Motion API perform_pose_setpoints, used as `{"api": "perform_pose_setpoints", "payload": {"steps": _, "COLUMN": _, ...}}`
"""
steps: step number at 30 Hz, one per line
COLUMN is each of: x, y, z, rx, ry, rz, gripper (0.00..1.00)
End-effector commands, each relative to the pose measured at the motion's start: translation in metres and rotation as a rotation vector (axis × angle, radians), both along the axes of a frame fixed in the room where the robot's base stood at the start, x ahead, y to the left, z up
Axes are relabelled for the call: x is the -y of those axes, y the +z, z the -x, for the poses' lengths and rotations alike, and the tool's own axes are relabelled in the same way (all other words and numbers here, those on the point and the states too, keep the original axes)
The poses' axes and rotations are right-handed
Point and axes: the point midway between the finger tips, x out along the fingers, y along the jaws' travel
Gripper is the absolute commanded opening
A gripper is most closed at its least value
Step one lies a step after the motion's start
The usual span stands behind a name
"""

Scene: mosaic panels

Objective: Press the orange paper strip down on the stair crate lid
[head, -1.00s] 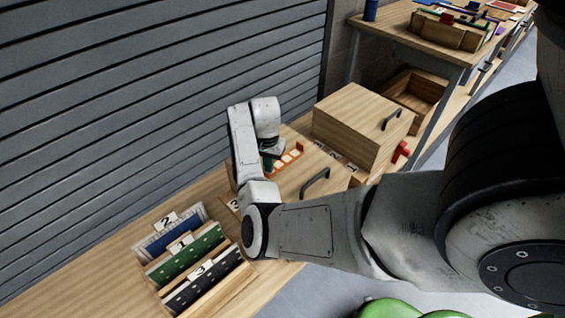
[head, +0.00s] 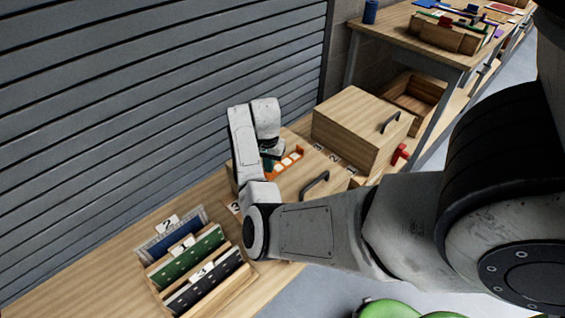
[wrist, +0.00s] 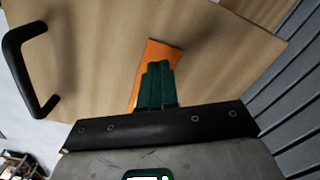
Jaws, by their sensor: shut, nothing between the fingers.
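The orange paper strip (head: 289,160), with pale squares along it in the head view, lies on the wooden crate lid (head: 318,168). The lid has a dark handle, and the strip also shows in the wrist view (wrist: 168,50). My gripper (head: 267,163) is shut and empty, pointing down over the strip. In the wrist view its green fingers (wrist: 158,72) overlap the strip and hide much of its middle. I cannot tell whether the fingertips touch the paper. My arm partly hides the lid's near side in the head view.
A larger wooden box (head: 352,115) with a handle stands just behind the lid. A rack of numbered panels (head: 190,255) stands at the front left. A grey slatted shutter (head: 150,100) runs close along the left. A red item (head: 400,153) is at the right.

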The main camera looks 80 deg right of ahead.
Motion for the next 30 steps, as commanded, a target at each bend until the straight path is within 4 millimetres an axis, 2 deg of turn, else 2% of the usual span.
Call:
{"api": "perform_pose_setpoints", "payload": {"steps": 1, "x": 0.0, "y": 0.008, "z": 0.0, "rx": 0.0, "ry": 0.0, "rz": 0.0, "gripper": 0.0}}
{"api": "perform_pose_setpoints", "payload": {"steps": 22, "x": 0.0, "y": 0.058, "z": 0.0, "rx": 0.0, "ry": 0.0, "rz": 0.0, "gripper": 0.0}}
{"api": "perform_pose_setpoints", "payload": {"steps": 30, "x": 0.0, "y": 0.063, "z": 0.0, "rx": 0.0, "ry": 0.0, "rz": 0.0, "gripper": 0.0}}
